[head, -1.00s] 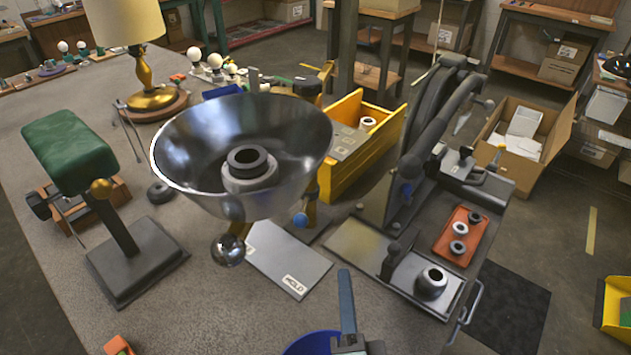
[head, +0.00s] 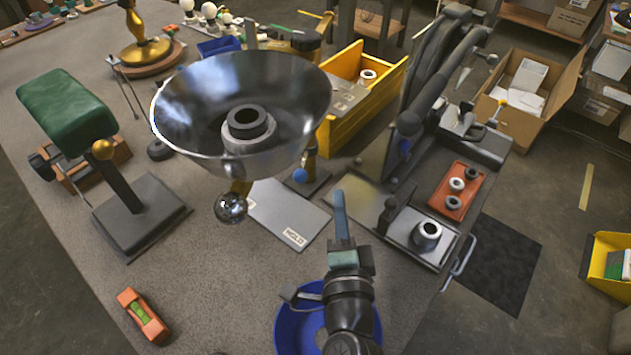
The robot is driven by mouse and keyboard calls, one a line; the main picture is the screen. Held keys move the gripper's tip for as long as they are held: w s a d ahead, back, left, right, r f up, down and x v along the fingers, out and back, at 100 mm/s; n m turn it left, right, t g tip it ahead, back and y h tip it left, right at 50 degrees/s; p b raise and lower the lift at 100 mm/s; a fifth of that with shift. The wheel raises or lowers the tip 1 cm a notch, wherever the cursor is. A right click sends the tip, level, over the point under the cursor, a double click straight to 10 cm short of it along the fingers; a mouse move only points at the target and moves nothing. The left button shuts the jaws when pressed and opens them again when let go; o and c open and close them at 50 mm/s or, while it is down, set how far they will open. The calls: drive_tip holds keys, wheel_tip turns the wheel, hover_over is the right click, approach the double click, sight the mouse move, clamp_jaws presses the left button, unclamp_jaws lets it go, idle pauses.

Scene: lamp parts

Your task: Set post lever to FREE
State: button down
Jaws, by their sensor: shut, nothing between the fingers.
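A shiny metal bowl-shaped shade (head: 190,110) with a dark ring in its middle sits at the centre of the head view. A polished ball (head: 231,208) hangs below its near edge. Behind the bowl's right side, a brass post stands partly hidden, with a blue knob (head: 300,175) low beside it, possibly the lever's end. A grey plate (head: 285,210) lies at its foot, with a small white label that seems to read HOLD. My gripper (head: 340,205) is shut and empty, right of the plate and apart from the knob. The lever's setting cannot be told.
A yellow bin (head: 345,133) stands behind the post. A dark press (head: 420,120) with a grey base stands to the right, close to my gripper. A blue bowl (head: 290,325) lies under my arm. A green-padded stand (head: 68,105) and an orange level (head: 143,313) are left.

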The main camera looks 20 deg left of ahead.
sight(306, 158)
drive_tip(key=w+a+f+p, duration=0.1)
drive_tip(key=w+a+p, duration=0.1)
drive_tip(key=a, duration=0.3)
drive_tip(key=shift+w, duration=0.75)
drive_tip(key=shift+s+a+r+h+p, duration=0.1)
drive_tip(key=shift+a+r+h+p, duration=0.15)
drive_tip(key=shift+p, duration=0.6)
drive_tip(key=shift+s+a+f+m+p, duration=0.15)
drive_tip(key=shift+m+p, duration=0.15)
drive_tip(key=shift+p, duration=0.25)
